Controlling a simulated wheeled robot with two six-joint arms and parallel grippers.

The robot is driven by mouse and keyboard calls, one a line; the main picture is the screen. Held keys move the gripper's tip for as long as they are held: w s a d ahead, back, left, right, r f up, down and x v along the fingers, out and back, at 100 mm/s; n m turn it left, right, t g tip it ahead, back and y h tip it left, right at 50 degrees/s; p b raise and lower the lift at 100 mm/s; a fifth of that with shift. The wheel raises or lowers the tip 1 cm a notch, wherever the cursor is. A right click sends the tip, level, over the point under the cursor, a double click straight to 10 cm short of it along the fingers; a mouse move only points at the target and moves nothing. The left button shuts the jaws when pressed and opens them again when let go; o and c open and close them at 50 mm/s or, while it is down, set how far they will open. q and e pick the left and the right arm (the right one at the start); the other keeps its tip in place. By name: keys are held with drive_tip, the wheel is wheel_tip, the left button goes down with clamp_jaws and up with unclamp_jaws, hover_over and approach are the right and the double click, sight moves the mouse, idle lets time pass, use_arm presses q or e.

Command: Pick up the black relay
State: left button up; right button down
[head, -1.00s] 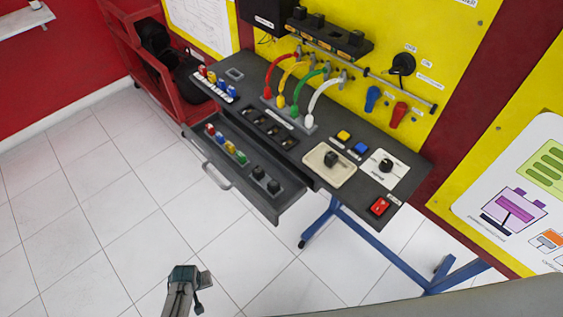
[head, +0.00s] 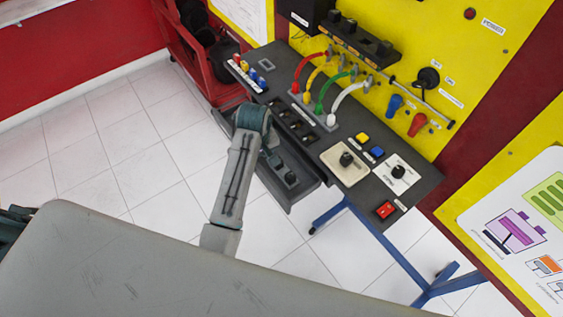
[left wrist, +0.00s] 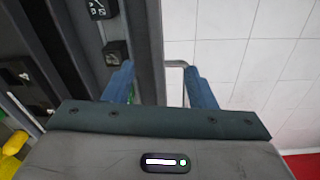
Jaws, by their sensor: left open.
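Two black relays sit in the open drawer. In the head view the nearer one (head: 291,178) shows beside my left arm, with the other (head: 276,162) partly covered. In the left wrist view one relay (left wrist: 115,52) lies just beyond the left fingertip, and the other (left wrist: 101,9) is at the top edge; both have white marks on top. My left gripper (left wrist: 158,68) is open and empty above the drawer's edge, its blue fingers on either side of the drawer wall and handle. In the head view my arm hides most of it. My right gripper is not in view.
The open drawer (head: 309,183) hangs under the dark bench (head: 330,128). The white floor in front is clear.

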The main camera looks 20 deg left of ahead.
use_arm(q)
drive_tip(key=w+d+r+n, duration=0.2)
drive_tip(key=w+d+r, duration=0.2)
drive_tip(key=w, duration=0.2)
drive_tip(key=shift+g, duration=0.4)
wheel_tip(320, 180, down, 5)
drive_tip(key=shift+a+p, duration=0.1)
drive_tip(key=shift+p, duration=0.8)
drive_tip(key=f+p, duration=0.1)
drive_tip(key=f, duration=0.1)
drive_tip(key=f+p, duration=0.1)
drive_tip(key=f, duration=0.1)
drive_tip(key=shift+s+f+p, duration=0.2)
drive_tip(key=shift+f+p, duration=0.15)
drive_tip(key=shift+f, duration=0.35)
drive_tip(key=c, duration=1.1)
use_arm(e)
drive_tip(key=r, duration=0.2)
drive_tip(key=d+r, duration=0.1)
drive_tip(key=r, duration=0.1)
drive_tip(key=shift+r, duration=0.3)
